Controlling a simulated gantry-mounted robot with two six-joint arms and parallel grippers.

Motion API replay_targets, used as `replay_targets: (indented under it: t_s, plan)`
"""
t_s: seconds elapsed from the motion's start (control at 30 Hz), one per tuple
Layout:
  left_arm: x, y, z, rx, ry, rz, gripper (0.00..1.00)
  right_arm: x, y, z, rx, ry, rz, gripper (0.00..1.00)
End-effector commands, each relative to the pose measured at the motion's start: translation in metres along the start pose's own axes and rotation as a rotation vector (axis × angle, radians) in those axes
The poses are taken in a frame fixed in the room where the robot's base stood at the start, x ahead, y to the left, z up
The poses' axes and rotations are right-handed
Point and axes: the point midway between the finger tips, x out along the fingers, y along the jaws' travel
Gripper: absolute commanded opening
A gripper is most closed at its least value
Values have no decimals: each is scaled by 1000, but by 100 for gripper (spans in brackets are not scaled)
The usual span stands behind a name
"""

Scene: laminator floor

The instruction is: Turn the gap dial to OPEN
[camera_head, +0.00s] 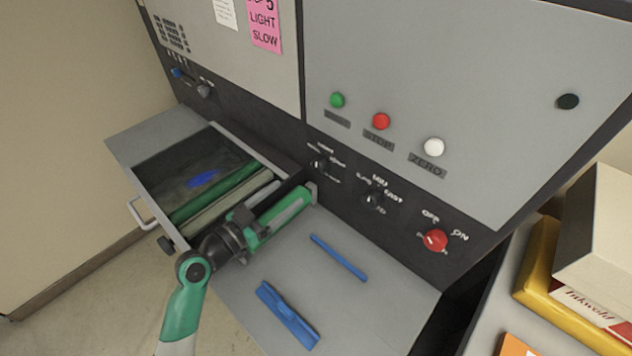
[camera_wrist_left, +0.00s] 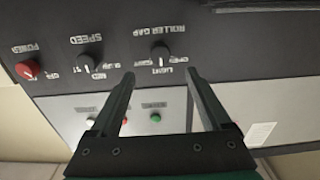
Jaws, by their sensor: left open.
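The gap dial (camera_head: 318,163) is a small black knob on the dark control strip, left of the speed dial. In the left wrist view, which is upside down, the gap dial (camera_wrist_left: 160,55) sits under ROLLER GAP lettering. Small position words surround it; I cannot tell which one its pointer marks. My left gripper (camera_head: 308,192) is open and empty, in front of the strip near the gap dial. In the wrist view its fingertips (camera_wrist_left: 160,76) are spread to either side of the dial's line, apparently short of it. My right gripper is not in view.
The speed dial (camera_head: 373,198) and red power knob (camera_head: 435,240) are to the right. Green, red and white buttons (camera_head: 433,147) are above. Blue tools (camera_head: 287,314) lie on the grey shelf (camera_head: 385,315). An open roller bay (camera_head: 165,170) is left.

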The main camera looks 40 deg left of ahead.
Motion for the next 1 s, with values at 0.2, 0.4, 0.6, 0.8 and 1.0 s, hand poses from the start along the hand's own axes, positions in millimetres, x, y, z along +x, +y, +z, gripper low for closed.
replay_targets:
  t_s: [0.2,0.4,0.6,0.8,1.0]
  plan:
    - [17,0,-4,1,2,2,81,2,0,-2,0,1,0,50]
    - [60,1,-4,2,2,3,81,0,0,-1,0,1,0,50]
    - [100,1,-3,1,2,1,81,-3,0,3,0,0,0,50]
    - [116,1,-4,2,2,0,81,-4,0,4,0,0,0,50]
    - [117,1,-3,2,1,0,81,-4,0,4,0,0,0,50]
